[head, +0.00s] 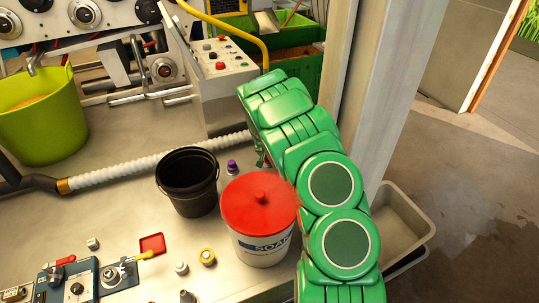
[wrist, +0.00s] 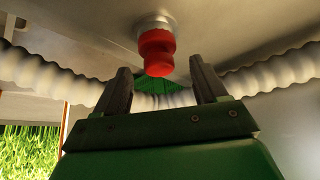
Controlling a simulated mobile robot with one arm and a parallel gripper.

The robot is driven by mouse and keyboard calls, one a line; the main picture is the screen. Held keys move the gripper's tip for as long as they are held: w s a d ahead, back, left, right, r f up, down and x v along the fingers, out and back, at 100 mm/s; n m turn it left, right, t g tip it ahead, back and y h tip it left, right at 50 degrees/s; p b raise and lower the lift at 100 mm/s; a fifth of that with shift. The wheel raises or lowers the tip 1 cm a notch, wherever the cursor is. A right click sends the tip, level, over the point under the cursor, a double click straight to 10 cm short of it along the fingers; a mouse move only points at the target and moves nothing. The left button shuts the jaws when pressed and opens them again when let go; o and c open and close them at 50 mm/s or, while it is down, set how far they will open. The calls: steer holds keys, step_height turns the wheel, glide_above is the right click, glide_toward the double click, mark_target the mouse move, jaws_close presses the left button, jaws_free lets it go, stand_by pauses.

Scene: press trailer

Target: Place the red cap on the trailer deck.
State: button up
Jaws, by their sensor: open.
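In the wrist view, a red cap (wrist: 157,52) sits on a pale, metal-ringed fitting (wrist: 153,22) against the beige deck surface, which fills the top of that picture. My gripper (wrist: 160,68) is open and empty. Its two dark fingers point toward the cap, one on each side in the picture; I see no contact. In the head view, my green arm hides the gripper and I cannot make out this cap. The trailer deck (head: 110,205) is the beige surface there. A larger red lid (head: 258,208) covers a white bucket (head: 262,249) beside my arm.
A black bucket (head: 189,186), a purple-topped piece (head: 232,168) and a white corrugated hose (head: 150,160) are on the deck. Several small pieces and a blue tool block (head: 70,282) are front left.

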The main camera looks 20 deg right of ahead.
steer(key=v, duration=0.8)
steer(key=shift+r, duration=0.25)
